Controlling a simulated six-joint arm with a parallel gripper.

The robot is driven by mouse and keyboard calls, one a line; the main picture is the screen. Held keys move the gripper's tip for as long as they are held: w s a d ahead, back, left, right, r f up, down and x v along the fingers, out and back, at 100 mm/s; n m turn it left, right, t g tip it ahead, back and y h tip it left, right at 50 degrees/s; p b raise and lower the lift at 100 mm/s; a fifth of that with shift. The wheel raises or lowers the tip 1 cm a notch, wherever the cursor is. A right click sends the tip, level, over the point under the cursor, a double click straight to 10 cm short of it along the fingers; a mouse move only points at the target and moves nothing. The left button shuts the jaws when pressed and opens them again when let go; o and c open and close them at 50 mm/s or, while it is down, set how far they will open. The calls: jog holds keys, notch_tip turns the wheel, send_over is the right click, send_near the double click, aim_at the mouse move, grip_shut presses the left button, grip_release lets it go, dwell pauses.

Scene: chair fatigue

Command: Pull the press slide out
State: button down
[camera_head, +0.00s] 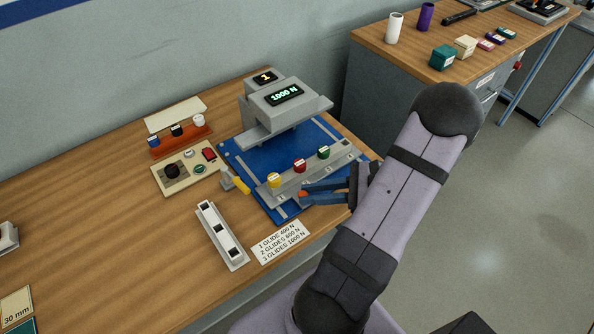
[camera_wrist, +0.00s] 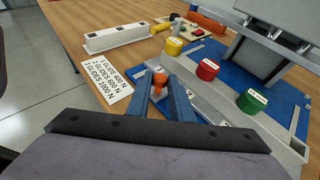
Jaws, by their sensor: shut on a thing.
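The press slide (camera_head: 320,172) is a long grey bar on the blue base (camera_head: 240,155) of the press. It carries a yellow (camera_head: 274,181), a red (camera_head: 299,165) and a green (camera_head: 323,152) labelled glide in a row. It lies in front of the grey press head (camera_head: 285,105), whose display reads 1000 N. An orange knob (camera_wrist: 159,79) is at the slide's near side. My gripper (camera_head: 304,192) is shut on this knob with its blue fingers, coming from the right. The fingers hide part of the knob and its joint with the slide.
A white slotted holder (camera_head: 222,236) and a card of glide loads (camera_head: 281,243) lie in front. A yellow-handled lever (camera_head: 238,182) and a control box (camera_head: 186,168) stand left. An orange rack (camera_head: 180,141) is behind the box. Bare wood lies at left.

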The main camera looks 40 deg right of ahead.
jog(key=s, duration=0.2)
jog(key=shift+s, duration=0.3)
jog(key=shift+f, duration=0.1)
jog(key=c, duration=1.6)
grip_release()
jog(key=shift+s, duration=0.25)
jog(key=b+v, duration=0.1)
jog(key=v, duration=0.6)
jog(key=shift+d, duration=0.15)
